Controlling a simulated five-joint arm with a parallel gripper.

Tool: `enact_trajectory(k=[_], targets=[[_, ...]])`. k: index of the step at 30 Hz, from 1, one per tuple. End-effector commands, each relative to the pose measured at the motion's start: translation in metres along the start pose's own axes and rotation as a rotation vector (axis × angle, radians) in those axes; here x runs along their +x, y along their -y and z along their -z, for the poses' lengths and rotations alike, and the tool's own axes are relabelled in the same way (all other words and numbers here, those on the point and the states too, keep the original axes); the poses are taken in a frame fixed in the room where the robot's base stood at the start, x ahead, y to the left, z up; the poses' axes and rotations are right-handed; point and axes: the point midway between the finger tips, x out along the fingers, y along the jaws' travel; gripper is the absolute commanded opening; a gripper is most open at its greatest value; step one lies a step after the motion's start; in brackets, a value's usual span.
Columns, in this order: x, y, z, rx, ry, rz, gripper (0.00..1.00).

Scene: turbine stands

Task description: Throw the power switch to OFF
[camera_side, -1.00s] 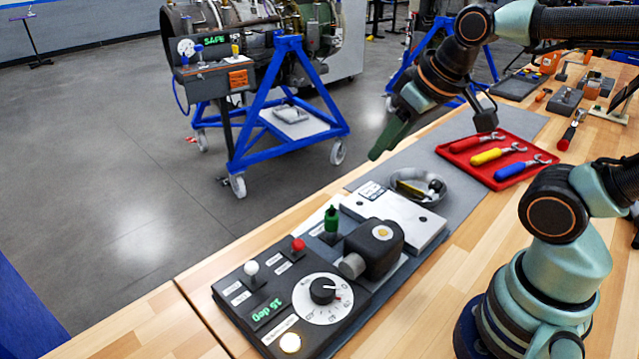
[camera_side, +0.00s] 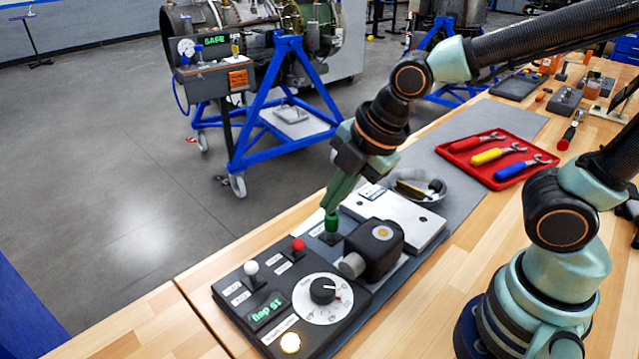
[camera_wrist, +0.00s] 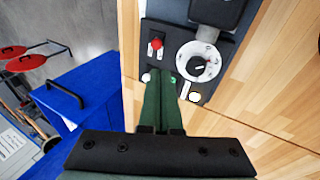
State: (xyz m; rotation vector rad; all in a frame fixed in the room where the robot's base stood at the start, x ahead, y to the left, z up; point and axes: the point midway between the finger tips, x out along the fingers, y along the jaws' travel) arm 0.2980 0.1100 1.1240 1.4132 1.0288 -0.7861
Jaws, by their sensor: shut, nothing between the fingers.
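A dark control panel (camera_side: 290,312) lies on the bench and carries small levers with a white knob (camera_side: 251,268), a red knob (camera_side: 298,245) and a green knob (camera_side: 331,221). Their labels are too small to read, so I cannot tell which is the power switch. My gripper (camera_side: 333,205) is shut and empty, its green fingers pointing down at the green knob in the side view; I cannot tell if they touch. In the wrist view the fingers (camera_wrist: 160,78) reach over the panel, near the red knob (camera_wrist: 156,43); the green knob is not visible there.
A dial (camera_side: 323,297) and a lit green display (camera_side: 268,311) sit on the panel. A dark rounded block (camera_side: 374,248) stands close right of the green knob.

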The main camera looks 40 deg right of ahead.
Motion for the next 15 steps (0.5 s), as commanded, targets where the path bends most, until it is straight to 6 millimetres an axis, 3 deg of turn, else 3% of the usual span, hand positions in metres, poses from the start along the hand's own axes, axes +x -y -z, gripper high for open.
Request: enact_trajectory(k=[6,15], targets=[[0.017,0.012,0.028,-0.417,-0.036,0.024,0.00],[0.025,0.018,0.042,-0.640,-0.056,0.026,0.00]])
